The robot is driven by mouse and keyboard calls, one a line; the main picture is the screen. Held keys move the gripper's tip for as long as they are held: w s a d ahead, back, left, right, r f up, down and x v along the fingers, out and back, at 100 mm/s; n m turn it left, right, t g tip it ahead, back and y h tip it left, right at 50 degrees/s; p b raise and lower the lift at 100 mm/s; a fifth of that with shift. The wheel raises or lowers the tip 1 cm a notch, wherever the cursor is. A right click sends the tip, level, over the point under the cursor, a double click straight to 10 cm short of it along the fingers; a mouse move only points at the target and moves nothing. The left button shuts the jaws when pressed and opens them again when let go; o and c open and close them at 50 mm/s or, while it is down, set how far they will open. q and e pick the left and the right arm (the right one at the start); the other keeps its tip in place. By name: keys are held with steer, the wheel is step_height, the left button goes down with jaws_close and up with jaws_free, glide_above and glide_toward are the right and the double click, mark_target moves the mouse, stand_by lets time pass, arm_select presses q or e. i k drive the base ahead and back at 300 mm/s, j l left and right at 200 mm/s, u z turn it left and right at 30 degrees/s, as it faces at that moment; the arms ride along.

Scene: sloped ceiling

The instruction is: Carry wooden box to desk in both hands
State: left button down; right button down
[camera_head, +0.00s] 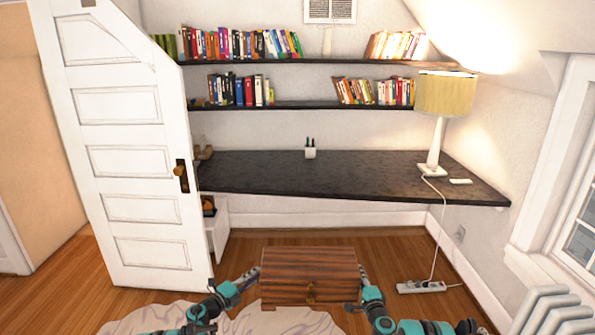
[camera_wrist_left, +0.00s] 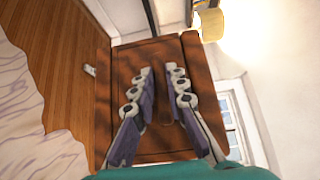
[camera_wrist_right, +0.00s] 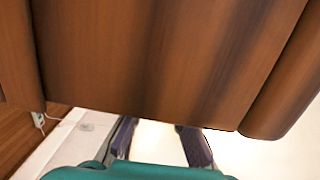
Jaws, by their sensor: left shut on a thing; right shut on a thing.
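The wooden box (camera_head: 309,264), brown and striped with a small knob or latch on its near face, is held level between my two grippers, in front of the desk. My left gripper (camera_head: 255,274) is shut on its left side; the left wrist view shows the fingers against the box (camera_wrist_left: 122,65). My right gripper (camera_head: 361,278) is shut on its right side; in the right wrist view the box (camera_wrist_right: 150,50) fills the upper part and hides the fingertips. The black desk (camera_head: 350,175) runs along the back wall, beyond the box.
On the desk are a small white pot (camera_head: 310,153) and a lamp (camera_head: 436,125) at the right end. An open white door (camera_head: 130,160) stands at the left. A power strip (camera_head: 421,287) lies on the floor at right. The desk's middle is mostly clear.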

mark_target(340, 174)
steer(key=i+l, duration=0.75)
steer(key=i, duration=0.15)
steer(key=i+l, duration=0.75)
steer(key=i, duration=0.15)
